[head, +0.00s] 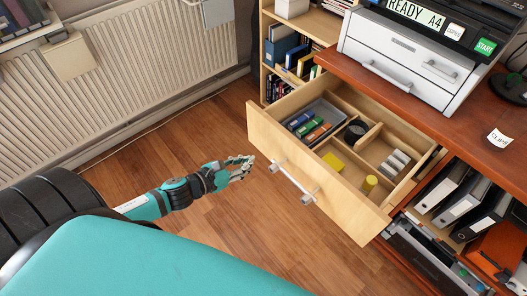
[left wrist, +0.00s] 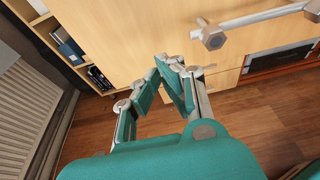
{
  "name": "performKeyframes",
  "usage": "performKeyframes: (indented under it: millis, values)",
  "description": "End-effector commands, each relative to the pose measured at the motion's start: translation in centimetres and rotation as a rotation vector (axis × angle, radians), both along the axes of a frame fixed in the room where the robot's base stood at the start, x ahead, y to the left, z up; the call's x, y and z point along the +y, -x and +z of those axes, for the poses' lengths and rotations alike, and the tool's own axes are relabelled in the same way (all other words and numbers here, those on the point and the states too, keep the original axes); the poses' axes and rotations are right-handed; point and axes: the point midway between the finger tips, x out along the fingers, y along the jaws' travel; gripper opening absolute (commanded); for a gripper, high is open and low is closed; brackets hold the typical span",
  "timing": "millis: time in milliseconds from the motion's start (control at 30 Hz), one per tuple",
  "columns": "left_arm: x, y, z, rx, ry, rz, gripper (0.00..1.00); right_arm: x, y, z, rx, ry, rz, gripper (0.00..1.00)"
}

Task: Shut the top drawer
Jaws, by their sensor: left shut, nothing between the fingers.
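The top drawer (head: 330,200) is pulled well out from under the reddish-brown desk top, and its light wood front faces my left arm. A grey bar handle (head: 293,183) is on the front. Inside are divided compartments with several pens or markers, a black roll, a yellow block and a yellow cylinder. My left gripper (head: 250,162) is shut and empty, just left of the drawer front near the handle. In the left wrist view, its fingers (left wrist: 172,64) point at the wooden front (left wrist: 130,35), with the handle (left wrist: 255,20) to the upper right. I cannot tell whether they touch the front.
A white printer (head: 400,60) stands on the desk (head: 465,125). Shelves with binders (head: 470,205) are below it at the right. A bookcase (head: 270,90) is behind the drawer, and a radiator (head: 110,70) is at the left. Wooden floor (head: 230,225) is open before the drawer.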

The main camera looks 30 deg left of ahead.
Motion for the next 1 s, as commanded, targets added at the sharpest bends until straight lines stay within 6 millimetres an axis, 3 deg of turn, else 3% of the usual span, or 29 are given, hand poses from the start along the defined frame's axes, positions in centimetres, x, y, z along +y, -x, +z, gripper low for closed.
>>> performKeyframes:
  millis: [200,400,1000]
  values:
    - [-1.4,-3.9,-0.6,-0.003,0.002,0.000,0.00,0.1,-0.1,0.3,-0.002,0.000,0.000,0.89]
    - [-2.1,-5.8,-0.8,0.000,0.003,0.001,0.00,0.1,-0.1,0.5,-0.002,0.000,0.000,0.89]
    - [-2.6,-6.6,-0.9,0.001,0.003,0.001,0.00,0.0,-0.1,0.5,-0.001,0.001,0.000,0.89]
